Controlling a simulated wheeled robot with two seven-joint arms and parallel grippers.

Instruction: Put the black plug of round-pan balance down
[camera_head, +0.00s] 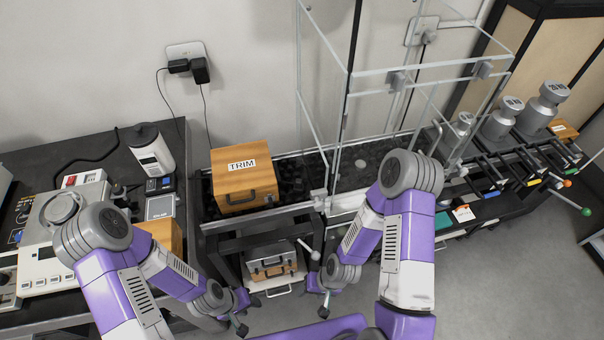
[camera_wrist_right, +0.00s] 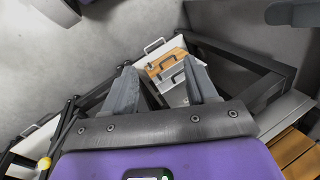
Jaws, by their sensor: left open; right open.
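Two black plugs, a left one (camera_head: 178,66) and a right one (camera_head: 199,70), sit at the wall outlet (camera_head: 186,49). The left one's cord drops toward the left table; the right one's cord drops behind the TRIM box. I cannot tell which belongs to the balance. The round-pan balance (camera_head: 62,207) stands on the left table, partly hidden by my left arm. My left gripper (camera_head: 241,312) is low in front of the middle table, open, far from the plugs. My right gripper (camera_head: 326,290) is also low and open; it shows empty in the right wrist view (camera_wrist_right: 162,84).
A wooden TRIM box (camera_head: 243,178) stands on the middle table beside a glass enclosure (camera_head: 315,90). Handled cases (camera_head: 275,268) sit on the shelf below. Large metal weights (camera_head: 502,118) stand at the right. A white bottle-like object (camera_head: 150,148) stands on the left table.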

